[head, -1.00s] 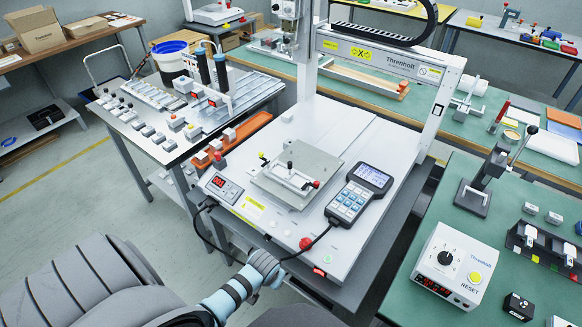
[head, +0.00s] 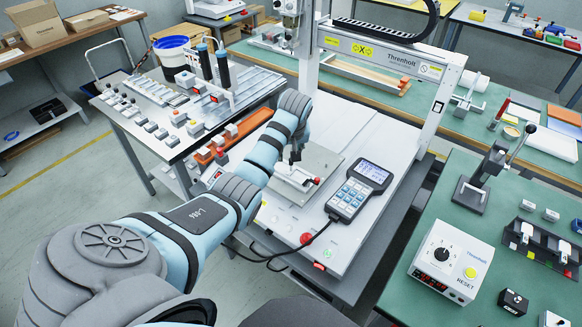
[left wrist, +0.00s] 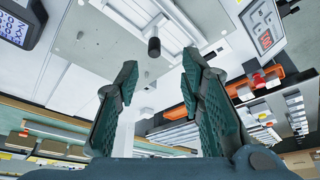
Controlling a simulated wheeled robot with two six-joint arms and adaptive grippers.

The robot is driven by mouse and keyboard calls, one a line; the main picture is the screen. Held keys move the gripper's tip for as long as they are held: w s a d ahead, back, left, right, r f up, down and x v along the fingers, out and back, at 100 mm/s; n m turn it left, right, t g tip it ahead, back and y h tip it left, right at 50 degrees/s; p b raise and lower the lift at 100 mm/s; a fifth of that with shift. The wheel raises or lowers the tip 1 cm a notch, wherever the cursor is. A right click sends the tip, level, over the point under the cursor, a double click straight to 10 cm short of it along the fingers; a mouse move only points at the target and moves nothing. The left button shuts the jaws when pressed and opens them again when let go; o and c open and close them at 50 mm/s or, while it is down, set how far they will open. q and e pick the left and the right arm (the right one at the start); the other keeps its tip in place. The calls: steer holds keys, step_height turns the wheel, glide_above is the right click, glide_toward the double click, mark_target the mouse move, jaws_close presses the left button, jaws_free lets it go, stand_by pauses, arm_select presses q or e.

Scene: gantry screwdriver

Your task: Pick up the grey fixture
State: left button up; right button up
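The grey fixture (head: 301,181), a pale frame with a dark upright knob and a red-tipped lever, sits on a grey plate (head: 322,160) on the gantry machine's bed. My left gripper (head: 294,153) is directly above it and partly hides it. In the left wrist view the gripper (left wrist: 158,72) is open, with its two fingers apart and nothing between the pads. The fixture (left wrist: 138,18) shows beyond the fingertips, with its black knob (left wrist: 154,46) in line with the gap. No contact shows. My right gripper is not in view.
A keypad pendant (head: 358,190) lies right of the fixture. The gantry upright (head: 438,110) stands at the bed's right. An orange holder (head: 235,135) and a parts table (head: 150,110) are at the left. A green bench (head: 400,290) is at the right.

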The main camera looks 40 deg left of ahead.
arm_select(q)
steer(key=x, duration=0.2)
steer(key=b+x, duration=0.1)
steer(key=x, duration=0.1)
steer(key=d+b+x, duration=0.1)
steer(key=x, duration=0.1)
steer(key=shift+f, duration=0.15)
jaws_close()
